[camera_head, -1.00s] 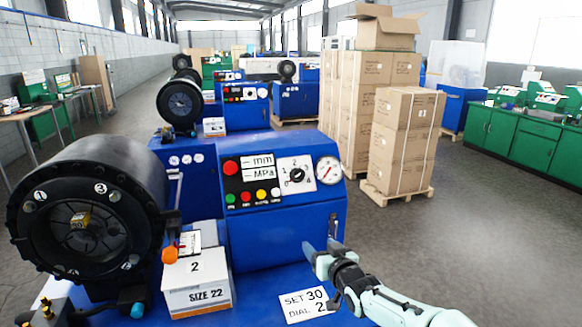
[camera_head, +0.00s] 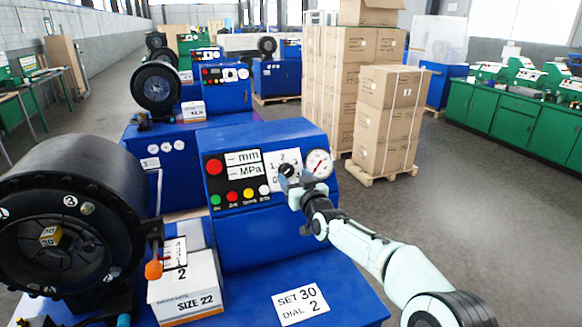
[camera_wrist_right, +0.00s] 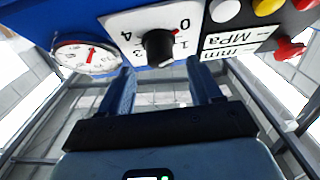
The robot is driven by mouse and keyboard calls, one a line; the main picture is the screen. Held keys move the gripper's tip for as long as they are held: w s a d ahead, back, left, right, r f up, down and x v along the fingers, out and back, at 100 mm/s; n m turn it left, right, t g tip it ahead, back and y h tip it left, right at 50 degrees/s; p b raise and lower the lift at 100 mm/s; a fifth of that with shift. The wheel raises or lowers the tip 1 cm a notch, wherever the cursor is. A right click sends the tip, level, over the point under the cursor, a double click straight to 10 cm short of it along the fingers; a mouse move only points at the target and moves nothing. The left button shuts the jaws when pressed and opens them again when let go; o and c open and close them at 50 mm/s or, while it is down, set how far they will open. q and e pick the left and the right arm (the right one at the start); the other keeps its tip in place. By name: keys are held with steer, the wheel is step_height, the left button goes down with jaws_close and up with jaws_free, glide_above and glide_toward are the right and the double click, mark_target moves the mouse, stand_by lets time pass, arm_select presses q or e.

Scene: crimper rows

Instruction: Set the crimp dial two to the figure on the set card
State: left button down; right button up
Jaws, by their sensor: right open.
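The crimp dial is a black knob on a white plate on the blue machine's panel; my right gripper partly covers the knob (camera_head: 287,170). In the right wrist view the knob (camera_wrist_right: 158,46) appears upside down, with a small red mark near its edge toward the 0. My right gripper (camera_head: 291,184) is open just in front of it; in the wrist view its fingers (camera_wrist_right: 162,75) stand apart, below the knob, with nothing between them. The set card (camera_head: 300,303) reads "SET 30 DIAL 2" and lies on the blue bench. My left gripper is not in view.
A round gauge (camera_head: 318,163) sits close beside the dial. Buttons (camera_head: 249,194) and mm/MPa displays (camera_head: 243,163) are left of it. The black crimper head (camera_head: 70,215) and a "SIZE 22" box (camera_head: 185,290) stand at left. Stacked cartons (camera_head: 388,118) stand behind, right.

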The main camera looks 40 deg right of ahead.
mark_target(290, 172)
steer(key=p+x, duration=0.1)
steer(key=x, duration=0.1)
steer(key=shift+w+r, duration=0.15)
steer(key=shift+w, duration=0.1)
steer(key=shift+w+d, duration=0.2)
steer(key=shift+w, duration=0.25)
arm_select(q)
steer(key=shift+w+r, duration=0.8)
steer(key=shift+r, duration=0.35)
arm_select(e)
steer(key=shift+f, duration=0.2)
steer(key=shift+s, duration=0.1)
steer(key=c, duration=1)
steer(key=shift+c, duration=0.2)
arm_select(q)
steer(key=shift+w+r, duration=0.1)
arm_select(e)
steer(key=shift+a+r, duration=0.1)
